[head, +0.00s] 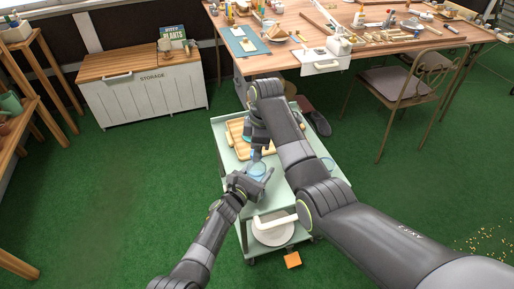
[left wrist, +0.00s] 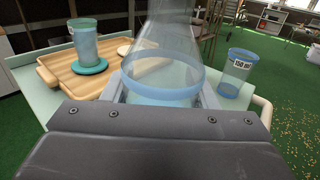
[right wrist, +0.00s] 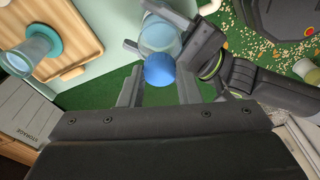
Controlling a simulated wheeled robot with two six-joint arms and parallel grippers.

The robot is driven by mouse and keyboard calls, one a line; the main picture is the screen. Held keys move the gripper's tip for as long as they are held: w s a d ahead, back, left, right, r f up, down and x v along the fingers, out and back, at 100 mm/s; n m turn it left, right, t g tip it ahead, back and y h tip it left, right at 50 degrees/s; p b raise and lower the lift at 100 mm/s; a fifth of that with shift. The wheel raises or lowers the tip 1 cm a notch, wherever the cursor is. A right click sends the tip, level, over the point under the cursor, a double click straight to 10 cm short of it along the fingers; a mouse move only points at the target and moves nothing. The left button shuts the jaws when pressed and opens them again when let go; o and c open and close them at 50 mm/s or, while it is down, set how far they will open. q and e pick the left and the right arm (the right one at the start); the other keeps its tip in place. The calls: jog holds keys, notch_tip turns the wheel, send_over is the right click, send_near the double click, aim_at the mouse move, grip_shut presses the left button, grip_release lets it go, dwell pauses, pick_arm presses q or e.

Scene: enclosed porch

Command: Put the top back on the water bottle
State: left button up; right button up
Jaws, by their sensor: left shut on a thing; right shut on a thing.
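The water bottle (left wrist: 165,85) is clear with a pale blue band and stands upright in the left wrist view. My left gripper (head: 254,180) is shut around its body; the bottle also shows in the head view (head: 257,170). My right gripper (right wrist: 160,74) comes down from above and is shut on the round blue top (right wrist: 161,71). In the right wrist view the top overlaps the near end of the bottle (right wrist: 158,36). I cannot tell whether top and bottle touch. My right arm hides part of the cart in the head view.
A pale green cart (head: 219,133) carries a wooden tray (left wrist: 60,74) with a clear tumbler (left wrist: 85,44) on a teal coaster (left wrist: 89,66). A labelled clear cup (left wrist: 237,74) stands right of the bottle. The cluttered workbench (head: 283,54) and storage chest (head: 145,95) are beyond.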

jog(key=shift+f, duration=0.55)
jog(key=m, duration=0.6)
jog(key=shift+t, duration=0.4)
jog(key=m, duration=0.5)
jog(key=shift+s+a+h, duration=0.1)
jog(key=shift+h, duration=0.2)
jog(key=m, duration=0.6)
jog(key=shift+t+h, duration=0.3)
jog(key=shift+h, duration=0.1)
jog(key=m, duration=0.6)
jog(key=shift+a+m+h, duration=0.1)
jog(key=shift+m+h, duration=0.2)
jog(key=m, duration=0.6)
jog(key=shift+h, duration=0.3)
jog(key=m+g, duration=0.1)
jog(key=m, duration=0.6)
jog(key=m+g, duration=0.1)
jog(key=m, duration=0.2)
jog(key=shift+w+m, duration=0.2)
jog(key=shift+m, duration=0.2)
jog(key=m, duration=0.5)
jog(key=shift+f, duration=0.1)
